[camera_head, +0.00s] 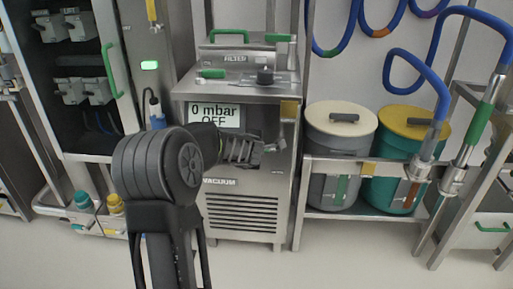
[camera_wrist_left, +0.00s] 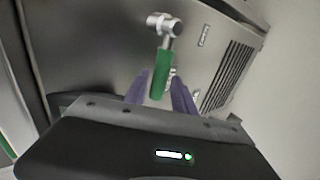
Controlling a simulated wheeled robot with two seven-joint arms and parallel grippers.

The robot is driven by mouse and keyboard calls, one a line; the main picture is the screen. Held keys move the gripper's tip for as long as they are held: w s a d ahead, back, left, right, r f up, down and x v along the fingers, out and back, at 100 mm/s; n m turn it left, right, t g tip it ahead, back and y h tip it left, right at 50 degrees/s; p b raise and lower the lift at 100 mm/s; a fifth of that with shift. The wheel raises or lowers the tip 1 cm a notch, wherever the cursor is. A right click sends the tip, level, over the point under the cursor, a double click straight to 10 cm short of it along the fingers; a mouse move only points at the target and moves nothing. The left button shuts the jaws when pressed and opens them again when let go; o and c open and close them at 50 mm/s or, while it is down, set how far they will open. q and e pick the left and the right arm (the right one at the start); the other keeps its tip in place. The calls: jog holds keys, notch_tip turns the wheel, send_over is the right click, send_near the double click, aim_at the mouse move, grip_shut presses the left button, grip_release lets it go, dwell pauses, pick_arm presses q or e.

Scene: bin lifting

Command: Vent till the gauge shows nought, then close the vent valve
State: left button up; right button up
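The gauge display (camera_head: 214,116) on the vacuum cabinet (camera_head: 243,193) reads "0 mbar OFF"; my arm partly covers the area below it. In the left wrist view a metal valve (camera_wrist_left: 163,22) with a green lever handle (camera_wrist_left: 160,76) stands out from the cabinet face. The handle's near end lies between the two purple fingers of my left gripper (camera_wrist_left: 160,88), with narrow gaps on both sides, so the gripper is open around it. In the head view my left gripper (camera_head: 242,151) is in front of the cabinet, and the green handle cannot be made out there. My right gripper is not in view.
A filter box (camera_head: 237,55) with green handles sits on the cabinet top. Two lidded drums, grey (camera_head: 341,127) and teal (camera_head: 400,180), stand on a rack at right, below blue hoses. An open dark cabinet (camera_head: 78,85) stands at left. The floor in front is clear.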

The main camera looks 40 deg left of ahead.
pick_arm(q)
jog(key=v, duration=0.4)
jog(key=shift+p, duration=0.4)
jog(key=shift+f, duration=0.1)
